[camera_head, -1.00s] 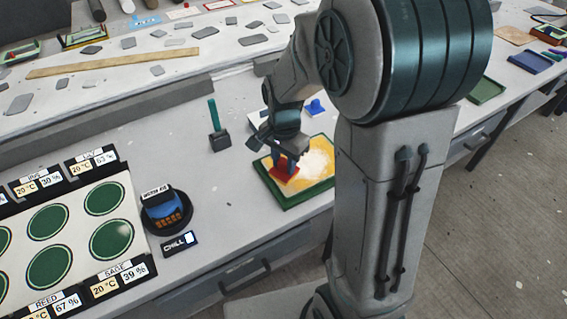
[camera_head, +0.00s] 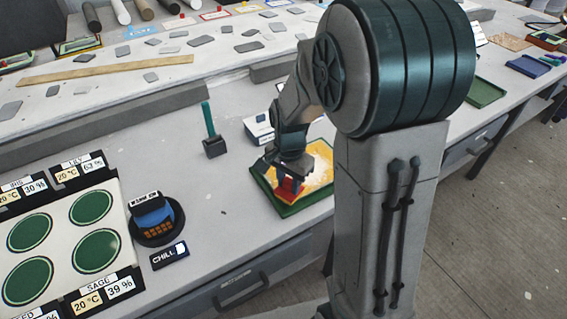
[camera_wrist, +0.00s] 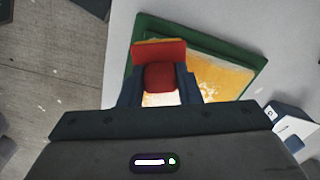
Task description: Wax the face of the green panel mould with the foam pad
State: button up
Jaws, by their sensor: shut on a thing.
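The green panel mould (camera_head: 302,208) lies on the bench with a yellow face that bears white patches; part of it is hidden behind my arm. It also shows in the wrist view (camera_wrist: 148,27). My gripper (camera_head: 289,181) is over the mould's left part. It is shut on the red handle (camera_wrist: 161,77) of the foam pad (camera_head: 284,196). The pad shows in the wrist view as a red plate with a yellow edge (camera_wrist: 158,50), at the mould's face. Whether the pad touches the face all along its underside is hidden.
A dark green upright tool on a black block (camera_head: 213,146) stands left of the mould. A white box (camera_head: 258,128) stands behind it. A round black-based device (camera_head: 155,219) and a CHILL sign (camera_head: 170,254) are at the left, beside a board of green discs (camera_head: 96,251).

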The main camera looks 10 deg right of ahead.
aim_at(282, 192)
jog(key=shift+w+d+f, duration=0.1)
jog(key=shift+w+d, duration=0.1)
jog(key=shift+d, duration=0.3)
jog(key=shift+w+d+f, duration=0.1)
jog(key=shift+w+d, duration=0.05)
jog(key=shift+d, duration=0.3)
jog(key=shift+a+r, duration=0.15)
jog(key=shift+a, duration=0.2)
jog(key=shift+s+a, duration=0.3)
jog(key=shift+a, duration=0.45)
jog(key=shift+s+a, duration=0.25)
jog(key=shift+a, duration=0.45)
notch_tip(282, 192, up, 2)
jog(key=shift+a+r+p, duration=0.1)
jog(key=shift+r+p, duration=0.05)
jog(key=shift+p, duration=0.7)
jog(key=shift+r+p, duration=2.15)
jog(key=shift+r, duration=0.6)
jog(key=shift+r+p, duration=0.1)
jog(key=shift+p, duration=0.25)
